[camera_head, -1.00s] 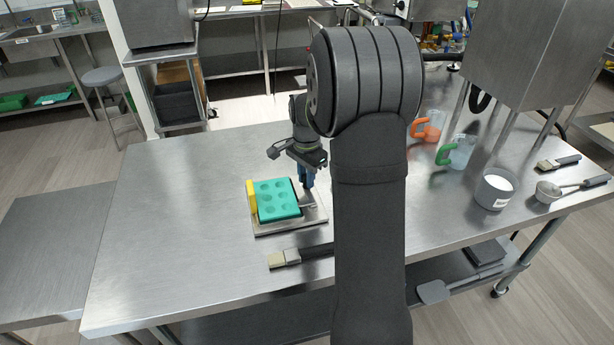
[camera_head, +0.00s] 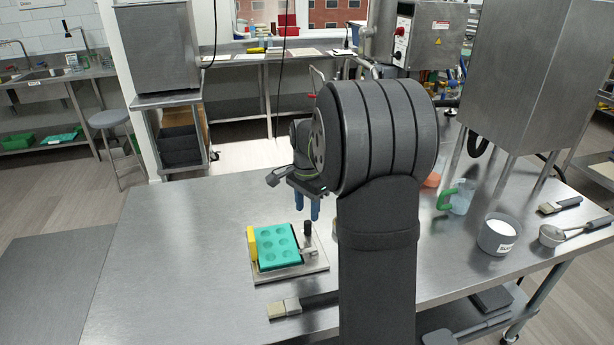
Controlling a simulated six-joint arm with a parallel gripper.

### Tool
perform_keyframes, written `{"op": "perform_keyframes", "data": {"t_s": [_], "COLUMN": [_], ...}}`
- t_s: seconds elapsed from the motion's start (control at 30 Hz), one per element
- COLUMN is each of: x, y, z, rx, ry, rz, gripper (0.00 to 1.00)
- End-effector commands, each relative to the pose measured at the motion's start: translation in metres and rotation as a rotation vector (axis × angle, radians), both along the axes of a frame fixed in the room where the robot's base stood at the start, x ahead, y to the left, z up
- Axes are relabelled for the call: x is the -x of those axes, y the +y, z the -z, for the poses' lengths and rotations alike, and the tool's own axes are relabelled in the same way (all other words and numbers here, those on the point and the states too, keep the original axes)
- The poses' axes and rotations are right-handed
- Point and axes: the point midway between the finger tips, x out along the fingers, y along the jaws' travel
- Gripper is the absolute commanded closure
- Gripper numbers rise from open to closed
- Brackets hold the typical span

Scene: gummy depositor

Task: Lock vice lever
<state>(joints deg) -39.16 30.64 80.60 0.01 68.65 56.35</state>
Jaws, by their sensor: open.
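The vice is a metal base plate (camera_head: 268,277) on the steel table, with a yellow jaw (camera_head: 252,244) on its left. A teal mould (camera_head: 279,246) with several round cavities sits in it, next to the yellow jaw. The vice lever (camera_head: 307,230), with a black knob, stands upright on the right side of the base. My gripper (camera_head: 307,207) is above and behind the lever, apart from it. Its blue fingers point down, open and empty. My arm hides the table area right of the vice.
A brush (camera_head: 285,307) lies in front of the vice. On the right are a green-handled jug (camera_head: 460,197), a cup of white powder (camera_head: 497,235), a scoop (camera_head: 552,236) and another brush (camera_head: 560,205). The table left of the vice is clear.

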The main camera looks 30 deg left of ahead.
Motion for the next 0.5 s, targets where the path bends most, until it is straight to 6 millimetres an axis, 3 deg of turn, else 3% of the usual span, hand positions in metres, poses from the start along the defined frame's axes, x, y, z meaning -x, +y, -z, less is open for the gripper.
{"op": "perform_keyframes", "data": {"t_s": [0.2, 0.5], "x": [0.000, 0.000], "y": [0.000, 0.000], "z": [-0.057, -0.107], "rx": [-0.003, -0.001], "ry": [-0.003, -0.001], "rz": [0.000, 0.000], "gripper": [0.58, 0.58]}}
